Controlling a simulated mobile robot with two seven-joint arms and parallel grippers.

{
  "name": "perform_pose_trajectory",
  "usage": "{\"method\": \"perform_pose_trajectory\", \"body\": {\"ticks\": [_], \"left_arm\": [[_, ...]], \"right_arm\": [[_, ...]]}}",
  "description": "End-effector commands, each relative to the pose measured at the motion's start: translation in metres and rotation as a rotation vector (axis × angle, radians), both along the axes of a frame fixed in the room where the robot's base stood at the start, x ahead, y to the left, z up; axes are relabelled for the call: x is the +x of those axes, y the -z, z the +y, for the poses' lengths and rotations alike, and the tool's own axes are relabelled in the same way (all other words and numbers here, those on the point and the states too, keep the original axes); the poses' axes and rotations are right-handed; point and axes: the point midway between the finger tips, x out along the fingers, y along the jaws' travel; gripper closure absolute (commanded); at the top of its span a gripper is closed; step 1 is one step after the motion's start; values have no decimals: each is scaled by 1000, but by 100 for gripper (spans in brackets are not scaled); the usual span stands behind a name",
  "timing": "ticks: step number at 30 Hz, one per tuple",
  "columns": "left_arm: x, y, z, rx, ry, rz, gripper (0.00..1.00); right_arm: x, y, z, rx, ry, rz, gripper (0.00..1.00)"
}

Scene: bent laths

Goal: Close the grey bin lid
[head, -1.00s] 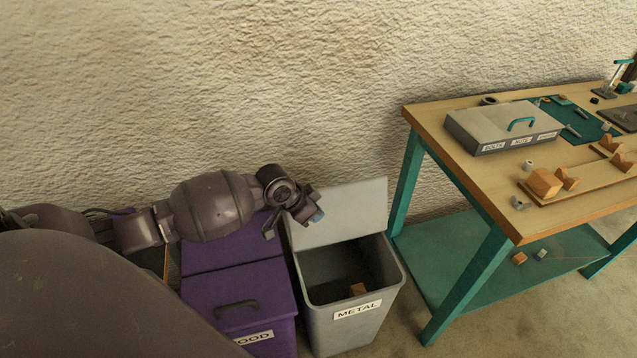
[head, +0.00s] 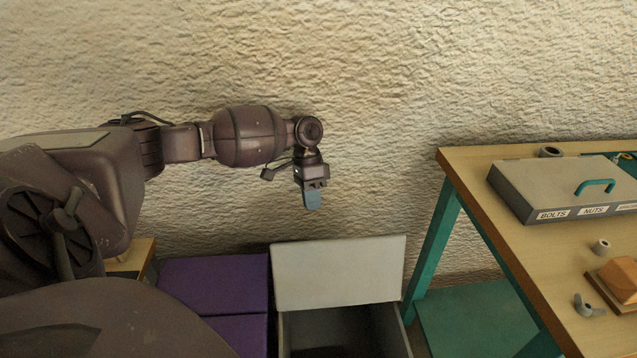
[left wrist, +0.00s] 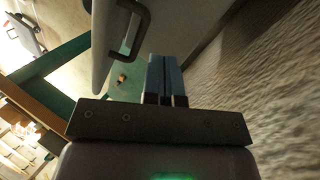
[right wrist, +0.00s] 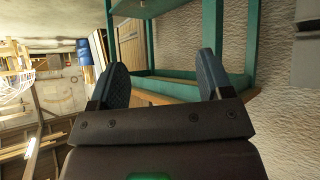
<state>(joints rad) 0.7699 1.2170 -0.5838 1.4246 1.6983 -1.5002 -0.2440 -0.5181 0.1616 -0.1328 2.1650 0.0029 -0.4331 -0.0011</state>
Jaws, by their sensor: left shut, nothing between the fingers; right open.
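The grey bin (head: 397,335) stands with its grey lid (head: 338,275) raised and tilted back toward the wall; only the upper part of the bin shows. My left gripper (head: 312,207) is shut and empty, its blue fingers pointing down just above the lid's top edge in the head view, with no contact visible. In the left wrist view, the closed fingers (left wrist: 165,78) are near the lid (left wrist: 104,38) and its dark handle (left wrist: 128,32). The head view does not show that handle. My right gripper (right wrist: 167,78) is open and empty, away from the bin.
A purple bin (head: 215,283) stands left of the grey one. A wooden workbench (head: 500,250) with teal legs stands to the right, carrying a grey case (head: 545,185) and small parts. The rough wall (head: 380,100) is close behind the lid. The bench has a teal lower shelf (head: 475,315).

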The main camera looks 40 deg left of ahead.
Motion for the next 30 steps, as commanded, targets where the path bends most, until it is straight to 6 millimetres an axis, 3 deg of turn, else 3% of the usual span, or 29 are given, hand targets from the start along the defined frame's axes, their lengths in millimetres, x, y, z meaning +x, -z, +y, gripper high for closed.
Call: {"method": "perform_pose_trajectory", "body": {"ticks": [6, 13, 30], "left_arm": [[-10, 39, -14, -2, 2, 7, 100], [-16, 66, -26, 0, 1, 5, 100], [-19, 76, -31, 0, 0, -1, 100]], "right_arm": [[-7, 12, 0, 1, 0, 26, 27], [-2, 15, 2, 3, -4, 24, 27], [2, 12, 2, 3, -5, 13, 27]]}}
